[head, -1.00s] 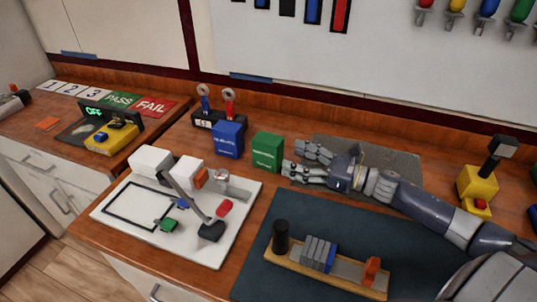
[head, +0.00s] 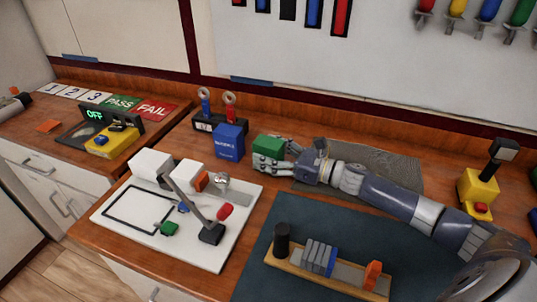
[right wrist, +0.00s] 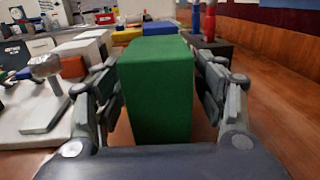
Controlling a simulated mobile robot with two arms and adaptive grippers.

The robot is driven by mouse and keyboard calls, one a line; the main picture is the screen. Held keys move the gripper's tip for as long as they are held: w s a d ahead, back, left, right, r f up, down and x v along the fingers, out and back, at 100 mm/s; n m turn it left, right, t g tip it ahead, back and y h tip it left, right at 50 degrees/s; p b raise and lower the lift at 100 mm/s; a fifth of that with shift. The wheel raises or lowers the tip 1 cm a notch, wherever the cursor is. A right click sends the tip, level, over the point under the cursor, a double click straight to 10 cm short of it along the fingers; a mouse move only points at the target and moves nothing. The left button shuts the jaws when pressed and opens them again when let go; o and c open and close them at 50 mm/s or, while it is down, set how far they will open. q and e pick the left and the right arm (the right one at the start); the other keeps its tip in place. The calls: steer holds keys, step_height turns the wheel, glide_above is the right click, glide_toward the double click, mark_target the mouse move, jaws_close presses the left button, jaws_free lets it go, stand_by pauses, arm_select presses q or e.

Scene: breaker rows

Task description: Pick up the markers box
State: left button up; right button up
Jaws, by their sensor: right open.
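A green box (head: 268,146) stands on the wooden counter, and a blue box (head: 229,142) with small white lettering stands just left of it. I cannot read for sure which one is labelled markers. My right gripper (head: 276,158) is open around the green box, hiding the lower part of its front. In the right wrist view the green box (right wrist: 156,85) is upright between the two spread fingers of the gripper (right wrist: 160,95). The blue box top (right wrist: 160,28) shows behind it. My left gripper is out of view.
A black holder (head: 207,123) with blue and red tools stands behind the blue box. A white board (head: 225,240) with a lever device lies in front. A dark mat (head: 255,268) bears a wooden fixture. A yellow switch unit (head: 478,190) stands at right.

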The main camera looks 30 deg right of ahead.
steer(key=c, duration=1.3)
steer(key=shift+c, duration=0.6)
steer(key=shift+r, duration=0.1)
